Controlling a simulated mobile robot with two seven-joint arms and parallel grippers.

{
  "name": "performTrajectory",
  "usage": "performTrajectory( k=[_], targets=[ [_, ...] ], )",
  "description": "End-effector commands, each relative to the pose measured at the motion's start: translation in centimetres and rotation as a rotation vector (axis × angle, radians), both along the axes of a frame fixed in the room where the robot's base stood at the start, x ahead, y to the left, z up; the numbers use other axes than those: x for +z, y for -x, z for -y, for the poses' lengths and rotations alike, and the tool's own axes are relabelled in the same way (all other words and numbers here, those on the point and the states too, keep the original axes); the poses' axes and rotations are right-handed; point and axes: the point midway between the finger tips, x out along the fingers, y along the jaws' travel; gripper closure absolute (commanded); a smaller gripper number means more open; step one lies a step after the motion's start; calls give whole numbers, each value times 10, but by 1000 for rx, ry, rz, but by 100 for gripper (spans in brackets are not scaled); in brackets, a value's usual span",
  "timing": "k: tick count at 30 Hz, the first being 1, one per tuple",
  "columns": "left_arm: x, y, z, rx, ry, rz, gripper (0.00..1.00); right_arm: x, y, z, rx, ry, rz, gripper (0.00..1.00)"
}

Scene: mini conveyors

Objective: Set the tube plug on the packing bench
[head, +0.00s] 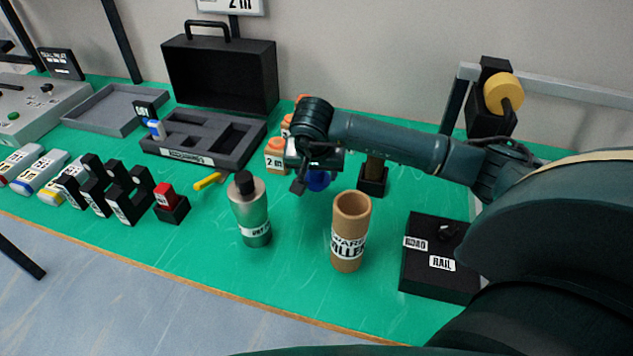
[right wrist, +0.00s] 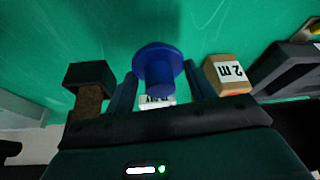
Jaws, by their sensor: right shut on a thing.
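My right gripper (head: 312,176) is shut on a blue plug (head: 319,181), which I take for the tube plug. The gripper points down over the green packing bench (head: 290,235), behind the cardboard tube and the flask. In the right wrist view the plug (right wrist: 160,60) sits between the two fingers (right wrist: 160,88), its round blue flange facing away from the palm, with a white label close to the fingers. I cannot tell whether the plug touches the bench. The open-topped cardboard tube (head: 348,235) stands upright on the bench. My left gripper is not in view.
Orange-topped "2 m" boxes (head: 276,157) stand just left of the gripper, and a black holder (head: 373,182) just right. A metal flask (head: 249,213) stands in front. A black rail block (head: 436,265) lies at right. Bare green bench lies between flask and tube.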

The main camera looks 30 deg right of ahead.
Motion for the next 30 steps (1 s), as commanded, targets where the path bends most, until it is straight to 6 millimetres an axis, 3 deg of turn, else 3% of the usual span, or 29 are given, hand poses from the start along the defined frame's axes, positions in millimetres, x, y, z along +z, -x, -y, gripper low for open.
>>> performTrajectory(
  k=[6,18,19,26,30],
  targets=[
    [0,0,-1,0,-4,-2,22,-30,1,0,0,0,-4,67],
    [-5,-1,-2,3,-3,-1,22,-38,0,0,2,1,0,67],
    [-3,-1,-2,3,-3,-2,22,-36,0,0,2,1,0,43],
    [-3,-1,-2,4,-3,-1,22,-36,1,0,2,0,-1,24],
    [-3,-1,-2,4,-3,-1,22,-36,1,0,2,0,-1,24]
  ],
)
